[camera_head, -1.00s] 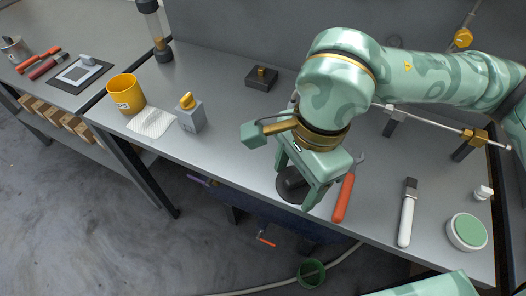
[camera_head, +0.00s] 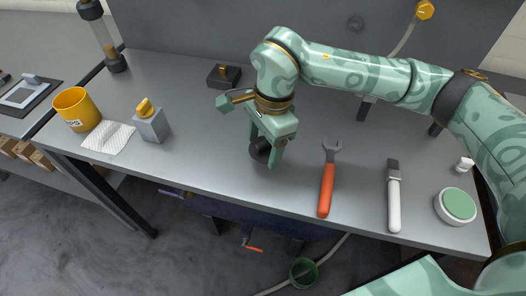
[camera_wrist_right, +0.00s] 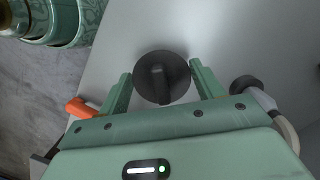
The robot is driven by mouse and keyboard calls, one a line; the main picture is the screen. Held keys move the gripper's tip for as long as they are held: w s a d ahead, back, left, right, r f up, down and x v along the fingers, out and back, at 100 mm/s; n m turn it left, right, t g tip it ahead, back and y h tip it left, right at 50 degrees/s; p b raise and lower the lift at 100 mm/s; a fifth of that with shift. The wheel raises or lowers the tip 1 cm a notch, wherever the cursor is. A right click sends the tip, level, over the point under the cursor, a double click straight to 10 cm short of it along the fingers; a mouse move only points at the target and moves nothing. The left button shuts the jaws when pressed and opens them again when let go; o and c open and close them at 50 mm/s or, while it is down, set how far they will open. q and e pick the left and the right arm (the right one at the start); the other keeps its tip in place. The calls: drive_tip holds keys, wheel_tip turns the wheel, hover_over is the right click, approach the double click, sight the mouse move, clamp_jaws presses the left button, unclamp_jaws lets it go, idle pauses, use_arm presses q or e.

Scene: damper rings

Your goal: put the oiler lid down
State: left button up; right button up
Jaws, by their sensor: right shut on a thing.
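The oiler lid appears to be the dark round disc with a raised bar across it. It shows in the wrist view (camera_wrist_right: 161,77) and, partly hidden by the fingers, in the head view (camera_head: 259,150). My right gripper (camera_head: 267,148) is shut on it, with a finger on either side. The lid is low over the grey bench (camera_head: 225,163), near its front edge; I cannot tell whether it touches the bench. My left gripper is not in view.
An orange-handled wrench (camera_head: 327,186) lies right of the gripper, then a white-handled tool (camera_head: 394,205) and a green-topped round tin (camera_head: 456,206). A grey block with yellow knob (camera_head: 151,124) and a yellow mug (camera_head: 76,109) stand left. Bench between block and gripper is clear.

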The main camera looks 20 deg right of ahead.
sight(264, 150)
wheel_tip(264, 150, down, 3)
drive_tip(key=shift+f+b, duration=0.1)
drive_tip(key=shift+b, duration=0.35)
drive_tip(key=shift+r, duration=0.2)
drive_tip(key=o, duration=1)
drive_tip(key=shift+s+f, duration=0.1)
drive_tip(key=shift+f, duration=0.05)
drive_tip(key=r+p, duration=0.1)
drive_tip(key=r, duration=0.3)
drive_tip(key=d+r+p, duration=0.1)
drive_tip(key=r, duration=0.3)
drive_tip(key=r+p, duration=0.1)
drive_tip(key=r, duration=0.3)
drive_tip(key=shift+w+d+r+p, duration=0.1)
drive_tip(key=shift+w+d+p, duration=0.15)
drive_tip(key=shift+d+p, duration=0.15)
